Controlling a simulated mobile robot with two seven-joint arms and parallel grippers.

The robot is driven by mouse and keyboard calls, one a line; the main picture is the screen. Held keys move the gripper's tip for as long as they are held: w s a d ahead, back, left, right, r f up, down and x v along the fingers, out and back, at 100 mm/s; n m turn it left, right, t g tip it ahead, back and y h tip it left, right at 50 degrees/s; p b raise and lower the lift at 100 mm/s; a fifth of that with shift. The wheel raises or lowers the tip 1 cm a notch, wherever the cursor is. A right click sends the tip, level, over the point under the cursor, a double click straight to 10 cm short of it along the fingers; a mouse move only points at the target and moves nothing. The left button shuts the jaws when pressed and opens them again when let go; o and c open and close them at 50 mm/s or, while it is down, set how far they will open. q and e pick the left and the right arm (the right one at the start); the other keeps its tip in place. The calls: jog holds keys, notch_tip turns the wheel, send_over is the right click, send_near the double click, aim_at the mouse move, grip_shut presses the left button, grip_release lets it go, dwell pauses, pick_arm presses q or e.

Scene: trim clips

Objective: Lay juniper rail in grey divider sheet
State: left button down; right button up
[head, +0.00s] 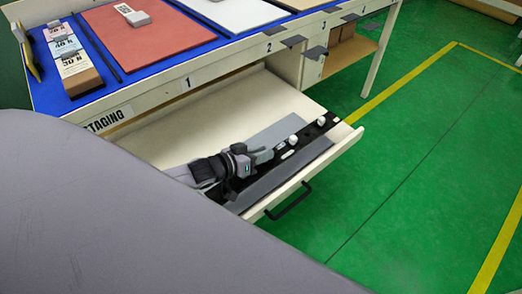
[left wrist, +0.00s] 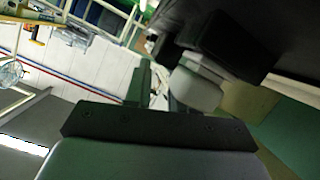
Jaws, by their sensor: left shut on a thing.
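The rail (head: 321,128), a long black strip with white clips, is in the open drawer, running diagonally between two bare parts of the grey divider sheet (head: 277,132). My left gripper (head: 272,154) reaches low into the drawer and is shut on the rail's near middle; the arm hides the rail's left part. In the left wrist view, the dark rail (left wrist: 232,45) and a white clip (left wrist: 195,90) are close to the fingers (left wrist: 155,88). I cannot tell whether the rail touches the sheet or is just above it. My right gripper is not in view.
The pale drawer (head: 347,143) stands pulled out, with a black handle (head: 289,202) on its front. Above it, the blue bench top (head: 88,103) holds a red panel (head: 150,38) and labelled blocks (head: 75,68). Green floor to the right is clear.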

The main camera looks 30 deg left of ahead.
pick_arm(q)
notch_tip(320, 180, down, 5)
jog(key=b, duration=0.3)
jog(key=shift+r, duration=0.2)
notch_tip(320, 180, down, 2)
jog(key=shift+f+b, duration=0.15)
jog(key=shift+b, duration=0.8)
jog(key=shift+f+b, duration=0.3)
jog(key=shift+f, duration=0.15)
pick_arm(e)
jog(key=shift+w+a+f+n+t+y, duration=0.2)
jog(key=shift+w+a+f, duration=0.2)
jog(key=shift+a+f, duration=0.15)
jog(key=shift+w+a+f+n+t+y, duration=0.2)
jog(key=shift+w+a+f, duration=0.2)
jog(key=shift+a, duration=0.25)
pick_arm(q)
jog(key=c, duration=0.9)
grip_release()
jog(key=shift+o, duration=0.2)
